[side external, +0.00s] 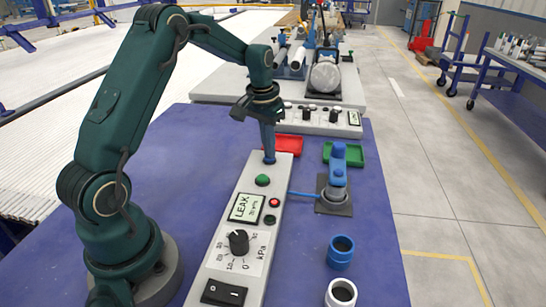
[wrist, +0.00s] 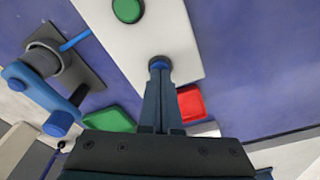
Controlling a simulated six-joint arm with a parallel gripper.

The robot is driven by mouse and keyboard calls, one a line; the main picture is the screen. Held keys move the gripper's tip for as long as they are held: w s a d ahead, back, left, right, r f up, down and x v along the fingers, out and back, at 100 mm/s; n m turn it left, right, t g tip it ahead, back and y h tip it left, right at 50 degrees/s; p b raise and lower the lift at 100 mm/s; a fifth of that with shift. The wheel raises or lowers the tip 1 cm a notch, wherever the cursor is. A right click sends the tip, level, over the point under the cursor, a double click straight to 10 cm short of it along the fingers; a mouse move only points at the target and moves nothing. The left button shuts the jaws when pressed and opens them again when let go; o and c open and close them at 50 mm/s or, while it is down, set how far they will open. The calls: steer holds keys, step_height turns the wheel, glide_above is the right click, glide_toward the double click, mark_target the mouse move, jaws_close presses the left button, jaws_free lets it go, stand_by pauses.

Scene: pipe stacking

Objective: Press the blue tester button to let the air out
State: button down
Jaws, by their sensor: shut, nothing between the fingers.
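The tester (side external: 222,258) is a long pale box with a dial, a display reading LEAK and several buttons. Its blue button (side external: 269,159) is at the far end of the box, beyond the green button (side external: 262,180). My gripper (side external: 268,150) points down with its fingers shut and empty, right over the blue button. In the wrist view the fingertips (wrist: 160,76) are at the blue button (wrist: 160,64) and cover part of it. They look to be touching it, but I cannot tell how far it is pressed.
A blue clamp fixture (side external: 338,180) stands right of the tester, joined by a blue hose. Red (side external: 288,145) and green (side external: 357,154) trays lie behind. A blue fitting (side external: 341,251) and a white fitting (side external: 341,292) stand at the front right. Blue table is clear between them.

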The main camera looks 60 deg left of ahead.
steer(key=shift+f, duration=0.25)
stand_by(0.4)
steer(key=shift+r, duration=3.55)
